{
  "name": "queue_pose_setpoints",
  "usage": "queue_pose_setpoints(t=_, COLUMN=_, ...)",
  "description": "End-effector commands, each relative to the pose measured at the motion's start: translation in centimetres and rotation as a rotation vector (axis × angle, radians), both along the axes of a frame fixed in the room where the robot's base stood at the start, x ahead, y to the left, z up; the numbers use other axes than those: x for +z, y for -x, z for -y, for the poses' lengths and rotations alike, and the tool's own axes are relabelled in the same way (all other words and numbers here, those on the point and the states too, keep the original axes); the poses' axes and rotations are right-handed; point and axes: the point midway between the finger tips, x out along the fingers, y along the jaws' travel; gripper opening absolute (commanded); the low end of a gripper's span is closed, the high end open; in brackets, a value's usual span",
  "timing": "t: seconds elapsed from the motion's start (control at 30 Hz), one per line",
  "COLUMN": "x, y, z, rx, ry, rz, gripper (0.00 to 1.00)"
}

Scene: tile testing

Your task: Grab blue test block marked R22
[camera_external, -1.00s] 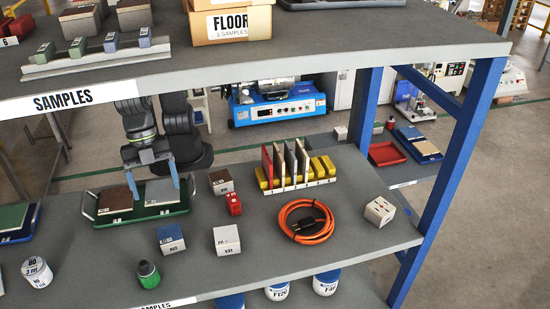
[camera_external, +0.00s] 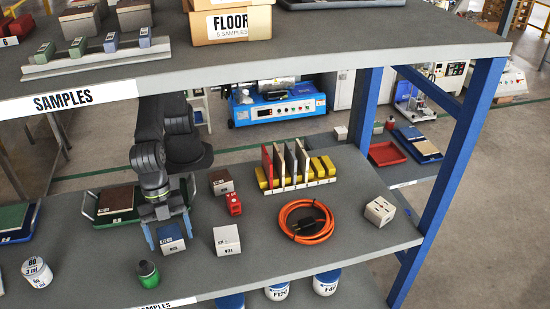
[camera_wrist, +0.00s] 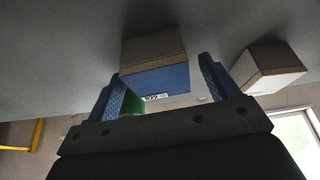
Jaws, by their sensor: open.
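The blue test block (camera_external: 171,244) stands on the middle shelf, with a pale label on its front; its print is too small to read surely in the external view. In the wrist view the blue block (camera_wrist: 157,79) has a brownish face and a small label that seems to read R22. My gripper (camera_external: 170,236) is open, with its blue fingers on the left and right of the block. In the wrist view my gripper (camera_wrist: 160,82) has the block between its fingertips, with a gap on the right side. Whether the left finger touches it I cannot tell.
A white block (camera_external: 227,240) stands just right of the blue block, and shows in the wrist view (camera_wrist: 270,72). The upper shelf (camera_external: 300,52) overhangs.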

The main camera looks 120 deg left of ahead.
Motion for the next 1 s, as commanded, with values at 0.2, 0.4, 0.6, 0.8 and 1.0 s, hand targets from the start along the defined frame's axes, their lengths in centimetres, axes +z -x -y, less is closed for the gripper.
queue_pose_setpoints(t=0.2, x=-0.3, y=-0.1, z=0.1, rx=0.0, ry=0.001, rz=0.001, gripper=0.8)
queue_pose_setpoints(t=0.4, x=-0.3, y=-0.1, z=0.1, rx=0.0, ry=0.001, rz=0.001, gripper=0.45)
queue_pose_setpoints(t=0.6, x=-0.2, y=-0.1, z=0.1, rx=0.0, ry=0.003, rz=0.002, gripper=0.2)
queue_pose_setpoints(t=0.8, x=-0.1, y=-0.1, z=0.1, rx=0.0, ry=0.003, rz=0.002, gripper=0.2)
queue_pose_setpoints(t=1.0, x=1.5, y=-0.1, z=0.1, rx=-0.001, ry=0.004, rz=0.003, gripper=0.2)
